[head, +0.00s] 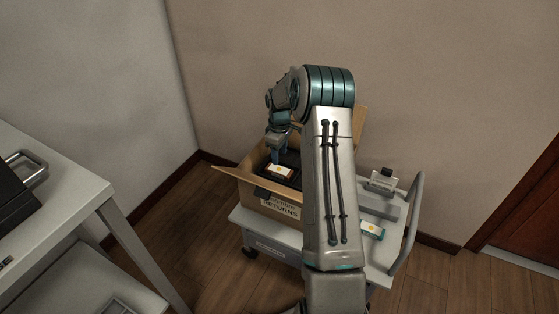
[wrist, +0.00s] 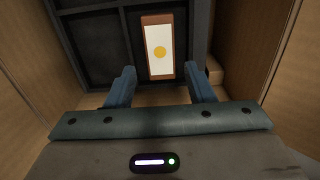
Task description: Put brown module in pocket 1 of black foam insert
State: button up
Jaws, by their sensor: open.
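The brown module (wrist: 159,48) has a white face with a yellow dot. It lies lengthwise in the right part of the black foam insert (wrist: 92,50); I cannot tell how deep it sits. In the head view the module (head: 279,172) shows inside the open carton, and the foam (head: 291,158) is mostly hidden behind my arm and the carton wall. My gripper (wrist: 162,88) is open, its blue fingers apart on either side of the module's near end, not closed on it. In the head view the gripper (head: 278,157) is above the module. Pocket numbers are not readable.
The cardboard carton (head: 281,206), marked RETURNS, has raised flaps around the gripper. It stands on a white cart (head: 262,232) with a grey block (head: 379,207), a small device (head: 383,182) and another module (head: 373,231) on the right. A white table (head: 60,190) is at left.

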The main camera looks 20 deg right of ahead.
jog(key=s+a+r+m, duration=0.1)
jog(key=s+a+r, duration=0.45)
jog(key=r, duration=0.25)
jog(key=s+a+r+m, duration=0.2)
jog(key=s+a+r, duration=0.3)
jog(key=s+r, duration=0.3)
jog(key=s+a+r+m, duration=0.1)
jog(key=s+a, duration=0.3)
jog(key=s, duration=0.6)
jog(key=s+a+r+m+t, duration=0.1)
jog(key=s+a+m, duration=0.2)
jog(key=s, duration=0.7)
jog(key=shift+s+a+r+p, duration=0.2)
jog(key=shift+s+a+p, duration=0.15)
jog(key=shift+p, duration=0.1)
jog(key=shift+w, duration=0.1)
